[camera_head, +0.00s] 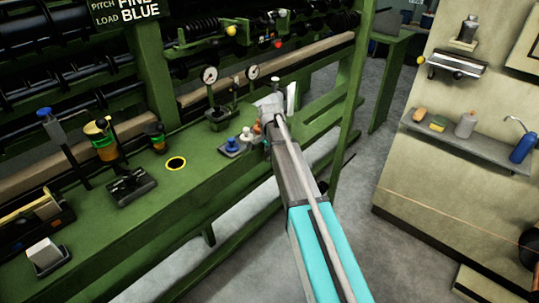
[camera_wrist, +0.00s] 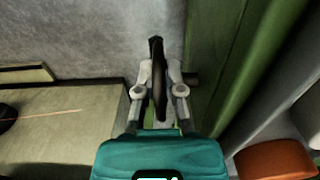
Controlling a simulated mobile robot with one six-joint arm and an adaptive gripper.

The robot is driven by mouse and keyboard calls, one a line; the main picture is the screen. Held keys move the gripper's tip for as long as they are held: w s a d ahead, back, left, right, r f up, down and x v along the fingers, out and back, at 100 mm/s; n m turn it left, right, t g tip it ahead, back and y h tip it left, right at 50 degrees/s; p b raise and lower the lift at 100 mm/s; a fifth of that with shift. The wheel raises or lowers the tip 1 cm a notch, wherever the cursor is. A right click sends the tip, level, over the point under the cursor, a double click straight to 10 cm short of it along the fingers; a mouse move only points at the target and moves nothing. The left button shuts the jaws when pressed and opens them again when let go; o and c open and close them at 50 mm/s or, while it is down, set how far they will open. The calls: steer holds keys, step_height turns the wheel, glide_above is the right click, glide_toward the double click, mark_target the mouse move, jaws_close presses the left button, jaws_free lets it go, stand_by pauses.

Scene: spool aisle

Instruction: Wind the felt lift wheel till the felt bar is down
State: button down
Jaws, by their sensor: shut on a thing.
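My gripper (camera_wrist: 160,72) is shut on a dark wheel (camera_wrist: 158,88), seen edge-on between the two fingers in the wrist view. It appears to be the felt lift wheel, standing beside a green machine frame. In the head view my gripper (camera_head: 271,106) is at the right end of the green bench, and the arm hides most of the wheel there. A long beige-brown bar (camera_head: 315,52) runs along the machine behind the bench. I cannot tell for sure that it is the felt bar, or how high it sits.
The green bench (camera_head: 122,228) holds levers, a dial stand (camera_head: 220,112), small coloured knobs (camera_head: 232,145) and a white block (camera_head: 44,252). Dark spools fill the machine at the back left. A grey shelf (camera_head: 470,145) hangs on the right wall. Grey floor lies open between.

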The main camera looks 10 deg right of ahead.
steer(key=shift+t+h, duration=0.5)
steer(key=shift+h, duration=0.1)
steer(key=c, duration=1)
jaws_free()
steer(key=shift+c, duration=0.2)
